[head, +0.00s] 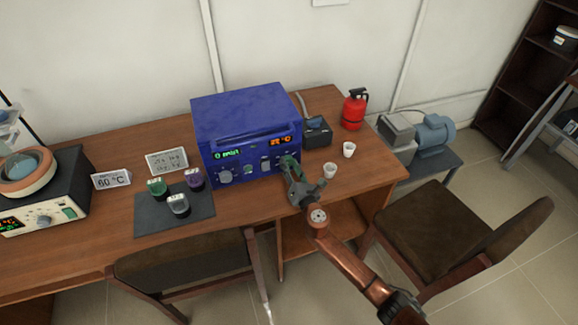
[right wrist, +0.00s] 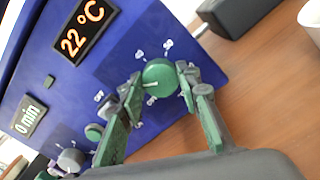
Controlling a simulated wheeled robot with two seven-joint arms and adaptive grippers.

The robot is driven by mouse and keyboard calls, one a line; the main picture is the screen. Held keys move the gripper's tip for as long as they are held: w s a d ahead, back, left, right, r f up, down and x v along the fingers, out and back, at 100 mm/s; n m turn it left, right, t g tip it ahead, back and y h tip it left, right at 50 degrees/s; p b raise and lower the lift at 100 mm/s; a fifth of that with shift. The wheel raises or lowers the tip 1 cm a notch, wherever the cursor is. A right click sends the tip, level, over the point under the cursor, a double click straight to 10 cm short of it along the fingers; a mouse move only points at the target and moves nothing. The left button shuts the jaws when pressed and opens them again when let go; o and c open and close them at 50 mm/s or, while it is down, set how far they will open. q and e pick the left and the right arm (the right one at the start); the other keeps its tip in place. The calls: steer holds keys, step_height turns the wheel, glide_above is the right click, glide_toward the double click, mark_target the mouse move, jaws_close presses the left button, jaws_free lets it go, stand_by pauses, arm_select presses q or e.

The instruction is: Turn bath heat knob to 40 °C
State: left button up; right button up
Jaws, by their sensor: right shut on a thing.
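The blue box-shaped unit (head: 245,110) stands on the wooden table. Its green heat knob (right wrist: 160,77) sits on the front panel, with a white pointer line toward the left in the right wrist view. The marks around it are too small to read. The orange display (right wrist: 84,30) reads 22 °C and the green display (right wrist: 31,117) reads 0 min. My right gripper (right wrist: 158,84) is shut on the green knob, one finger on each side. In the head view the right gripper (head: 289,166) covers most of the knob. My left gripper is not in view.
Chairs (head: 190,262) stand along the table's front.

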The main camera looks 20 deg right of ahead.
steer(key=m, duration=0.5)
steer(key=shift+f+m+b, duration=0.1)
steer(key=shift+m+b, duration=0.2)
steer(key=shift+b, duration=0.1)
steer(key=m, duration=0.5)
steer(key=shift+m, duration=0.3)
steer(key=o, duration=1.2)
steer(key=shift+c, duration=0.2)
steer(key=s, duration=1.2)
steer(key=shift+d, duration=0.2)
